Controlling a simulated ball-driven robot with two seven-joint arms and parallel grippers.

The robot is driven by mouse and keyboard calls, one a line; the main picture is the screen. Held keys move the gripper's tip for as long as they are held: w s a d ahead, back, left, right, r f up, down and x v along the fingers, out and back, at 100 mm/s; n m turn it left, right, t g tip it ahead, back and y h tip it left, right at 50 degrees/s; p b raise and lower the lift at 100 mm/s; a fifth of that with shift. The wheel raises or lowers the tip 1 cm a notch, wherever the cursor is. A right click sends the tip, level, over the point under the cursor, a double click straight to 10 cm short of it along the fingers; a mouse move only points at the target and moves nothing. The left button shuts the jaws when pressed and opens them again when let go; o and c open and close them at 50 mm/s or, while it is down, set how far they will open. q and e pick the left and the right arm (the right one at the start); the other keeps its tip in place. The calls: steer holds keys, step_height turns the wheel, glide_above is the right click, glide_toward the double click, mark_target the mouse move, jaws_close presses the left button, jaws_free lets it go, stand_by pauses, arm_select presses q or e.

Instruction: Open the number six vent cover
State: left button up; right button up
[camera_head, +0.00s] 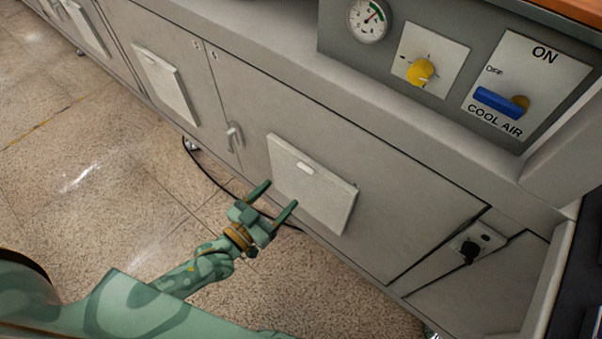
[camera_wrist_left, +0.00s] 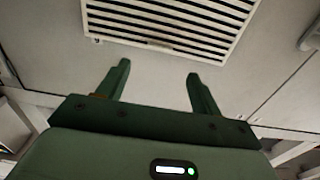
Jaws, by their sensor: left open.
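A white vent cover (camera_head: 318,190) with a small tab near its top edge is on the grey cabinet front. No number on it can be read. In the left wrist view a slatted vent (camera_wrist_left: 170,22) fills the upper middle. My left gripper (camera_head: 279,195) is open and empty, its fingers pointing at the cabinet beside the cover's lower left edge; I cannot tell if they touch it. In the left wrist view the gripper (camera_wrist_left: 158,69) has its two fingers apart, below the slats. My right gripper is not in view.
More covers (camera_head: 167,85) (camera_head: 86,27) are on the cabinet farther left. A door handle (camera_head: 234,137) is left of the near cover. Above are a gauge (camera_head: 368,20), a yellow knob (camera_head: 421,71) and a blue-handled COOL AIR switch (camera_head: 499,103). A dark cable lies under the cabinet. Open floor lies left.

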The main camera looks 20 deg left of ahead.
mark_target(307, 167)
arm_select(q)
steer(key=b+x, duration=0.1)
steer(key=x, duration=0.2)
steer(key=b+x, duration=0.1)
steer(key=x, duration=0.3)
steer(key=shift+w+f, duration=0.15)
steer(key=shift+f, duration=0.1)
steer(key=shift+x, duration=0.75)
steer(key=shift+r, duration=0.2)
steer(key=shift+c, duration=1.3)
steer(key=c, duration=1.1)
steer(key=shift+c, duration=0.2)
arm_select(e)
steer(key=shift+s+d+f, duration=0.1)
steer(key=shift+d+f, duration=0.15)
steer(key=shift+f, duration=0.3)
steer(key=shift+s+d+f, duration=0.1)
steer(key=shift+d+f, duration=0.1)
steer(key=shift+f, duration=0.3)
arm_select(q)
steer(key=shift+f, duration=0.1)
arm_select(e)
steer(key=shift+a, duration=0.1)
